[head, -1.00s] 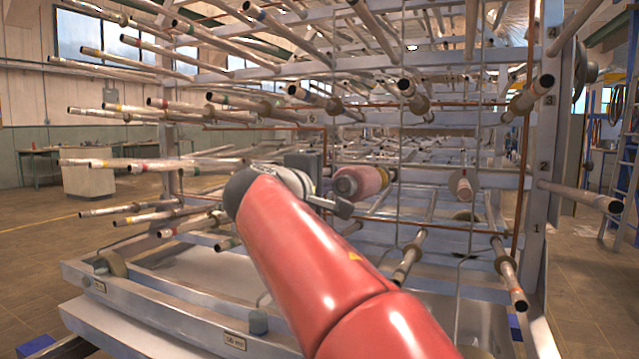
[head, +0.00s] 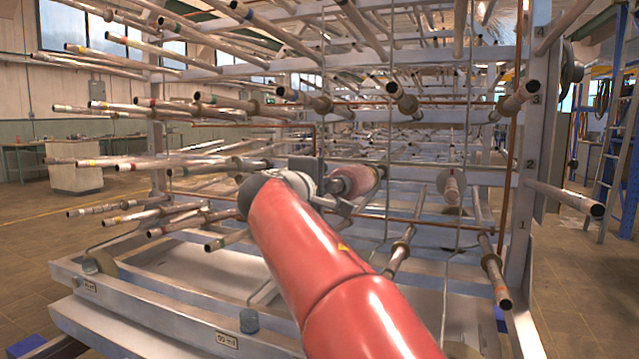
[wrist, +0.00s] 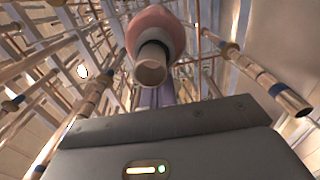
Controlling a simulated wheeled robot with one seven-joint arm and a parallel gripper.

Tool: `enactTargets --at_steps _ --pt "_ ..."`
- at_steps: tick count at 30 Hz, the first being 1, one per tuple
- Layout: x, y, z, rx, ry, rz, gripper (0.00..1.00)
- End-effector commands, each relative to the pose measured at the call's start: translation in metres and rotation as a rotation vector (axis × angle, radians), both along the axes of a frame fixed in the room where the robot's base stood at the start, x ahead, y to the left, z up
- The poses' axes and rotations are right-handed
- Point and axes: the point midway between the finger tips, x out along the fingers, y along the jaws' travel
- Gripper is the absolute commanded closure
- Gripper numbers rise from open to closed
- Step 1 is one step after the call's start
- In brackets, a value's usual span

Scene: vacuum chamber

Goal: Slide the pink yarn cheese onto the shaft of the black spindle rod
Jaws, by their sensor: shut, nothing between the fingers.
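The pink yarn cheese (head: 364,179) is around a rod of the rack in the head view, just beyond my wrist. The rod's dark-rimmed end (head: 338,186) sticks out of the cheese toward me. In the wrist view the cheese (wrist: 156,32) is at the top centre, with the round rod end (wrist: 151,70) in front of it. I take this to be the black spindle rod. My gripper (head: 346,208) is shut and empty, close to the rod end and below it. Its fingertips are small and partly hidden in the head view. How far along the shaft the cheese sits is unclear.
Several other rods with coloured bands surround it, including a rod at lower right (head: 492,262) and another (head: 402,248) below. In the wrist view, rods flank the gripper on the left (wrist: 84,105) and right (wrist: 262,75). Rack uprights (head: 520,190) stand to the right.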

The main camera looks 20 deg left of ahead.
Motion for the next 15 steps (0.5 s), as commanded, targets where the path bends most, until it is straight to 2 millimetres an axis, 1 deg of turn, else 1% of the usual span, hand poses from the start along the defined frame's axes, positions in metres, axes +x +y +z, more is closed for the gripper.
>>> enactTargets --at_steps 6,15 --pt "0.011 -0.002 0.000 0.000 -0.001 -0.002 1.00" --pt "0.018 -0.001 -0.001 0.000 0.000 0.000 1.00"
